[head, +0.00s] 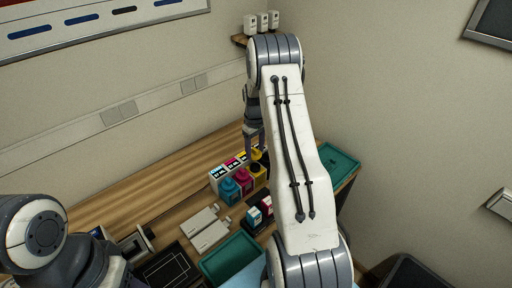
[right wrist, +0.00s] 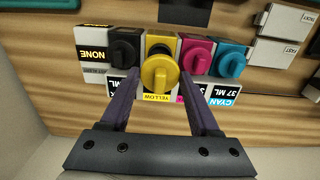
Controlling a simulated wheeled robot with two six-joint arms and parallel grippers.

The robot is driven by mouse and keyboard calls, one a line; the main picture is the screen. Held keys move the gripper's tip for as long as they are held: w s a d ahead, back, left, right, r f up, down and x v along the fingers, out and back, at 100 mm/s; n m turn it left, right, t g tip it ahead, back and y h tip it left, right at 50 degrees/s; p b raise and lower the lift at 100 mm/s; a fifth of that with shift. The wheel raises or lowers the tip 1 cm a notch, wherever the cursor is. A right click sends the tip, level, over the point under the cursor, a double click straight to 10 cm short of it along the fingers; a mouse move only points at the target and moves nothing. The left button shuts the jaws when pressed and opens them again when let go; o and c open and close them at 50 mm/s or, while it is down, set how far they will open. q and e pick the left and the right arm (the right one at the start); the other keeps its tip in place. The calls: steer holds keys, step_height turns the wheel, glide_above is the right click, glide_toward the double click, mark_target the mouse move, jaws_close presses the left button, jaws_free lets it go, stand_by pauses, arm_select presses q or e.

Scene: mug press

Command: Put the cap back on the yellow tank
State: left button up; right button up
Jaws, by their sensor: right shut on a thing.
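The yellow tank (right wrist: 160,39) stands in a row of ink tanks, between the black tank (right wrist: 124,45) and the magenta tank (right wrist: 197,53) in the right wrist view. It shows partly behind my arm in the head view (head: 259,172). My right gripper (right wrist: 160,77) is shut on the round yellow cap (right wrist: 159,76), which has a raised grip bar. The cap hides part of the yellow tank's top, and I cannot tell whether it touches the tank. My right gripper (head: 257,149) hangs over the row in the head view. My left gripper is out of view.
The cyan tank (right wrist: 230,59) and the other neighbours wear their caps, close to the fingers. Labelled boxes stand along the wall side. White cartons (head: 210,236), a green tray (head: 230,257) and another green tray (head: 340,164) lie on the wooden table.

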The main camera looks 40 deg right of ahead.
step_height(320, 180, down, 4)
steer(key=shift+r+b, duration=0.15)
steer(key=shift+b, duration=1)
steer(key=shift+f+b, duration=0.55)
steer(key=shift+f, duration=0.35)
steer(key=shift+f, duration=0.15)
stand_by(0.8)
steer(key=o, duration=1.4)
steer(key=shift+s, duration=0.1)
